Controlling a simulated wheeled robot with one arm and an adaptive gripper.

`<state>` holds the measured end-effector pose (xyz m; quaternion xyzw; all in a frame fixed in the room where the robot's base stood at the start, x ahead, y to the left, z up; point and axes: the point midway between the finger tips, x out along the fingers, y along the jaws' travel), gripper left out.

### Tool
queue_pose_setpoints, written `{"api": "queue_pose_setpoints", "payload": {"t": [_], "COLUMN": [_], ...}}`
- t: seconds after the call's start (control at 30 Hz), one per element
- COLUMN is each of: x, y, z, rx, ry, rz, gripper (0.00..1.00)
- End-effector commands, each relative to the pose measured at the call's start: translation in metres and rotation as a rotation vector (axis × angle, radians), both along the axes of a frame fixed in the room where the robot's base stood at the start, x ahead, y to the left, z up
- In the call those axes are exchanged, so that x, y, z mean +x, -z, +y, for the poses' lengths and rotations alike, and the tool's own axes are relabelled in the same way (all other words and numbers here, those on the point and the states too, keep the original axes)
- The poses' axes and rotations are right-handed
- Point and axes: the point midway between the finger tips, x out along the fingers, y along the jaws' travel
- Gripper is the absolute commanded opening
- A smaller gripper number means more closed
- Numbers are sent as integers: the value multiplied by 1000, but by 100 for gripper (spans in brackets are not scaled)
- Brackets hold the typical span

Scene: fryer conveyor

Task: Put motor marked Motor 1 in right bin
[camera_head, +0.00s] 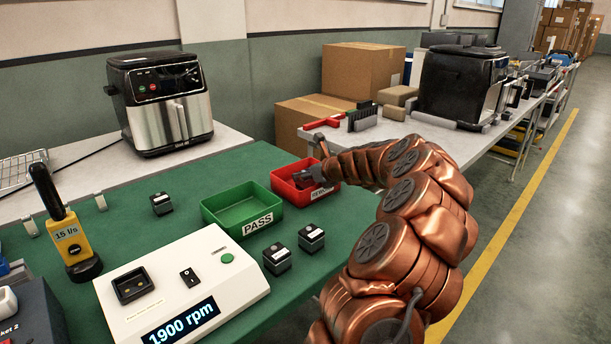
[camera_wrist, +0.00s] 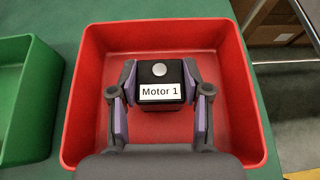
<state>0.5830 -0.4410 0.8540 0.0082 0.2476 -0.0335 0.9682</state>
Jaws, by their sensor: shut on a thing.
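The motor marked Motor 1 (camera_wrist: 160,80) is a small black block with a white label and a round silver top. It sits between the purple-lined fingers of my gripper (camera_wrist: 160,92), which is shut on it. The wrist view shows the motor inside the outline of the red bin (camera_wrist: 245,90); whether it touches the floor is unclear. In the head view my gripper (camera_head: 312,178) is at the red bin (camera_head: 290,187), which is the right one of two bins, and hides the motor. The green bin (camera_head: 211,215), labelled PASS, is left of it.
Several similar black motors stand on the green mat, including one (camera_head: 277,258) in front of the green bin. A white tester (camera_head: 200,265) reads 1900 rpm. A yellow device (camera_head: 72,240) and an air fryer (camera_head: 160,100) are at left. A second table holds boxes and a black fryer.

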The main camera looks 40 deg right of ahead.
Motion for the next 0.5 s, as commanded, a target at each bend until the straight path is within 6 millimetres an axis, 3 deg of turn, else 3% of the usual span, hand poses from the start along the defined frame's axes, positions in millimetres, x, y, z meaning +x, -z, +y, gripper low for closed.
{"api": "queue_pose_setpoints", "payload": {"t": [0.13,0.17,0.4,0.5], "x": [0,0,0,0], "y": [2,3,3,3], "z": [0,0,0,0], "rx": [1,1,0,1], "ry": [0,0,0,0], "rz": [-1,-1,0,0], "gripper": [0,48,72,72]}}
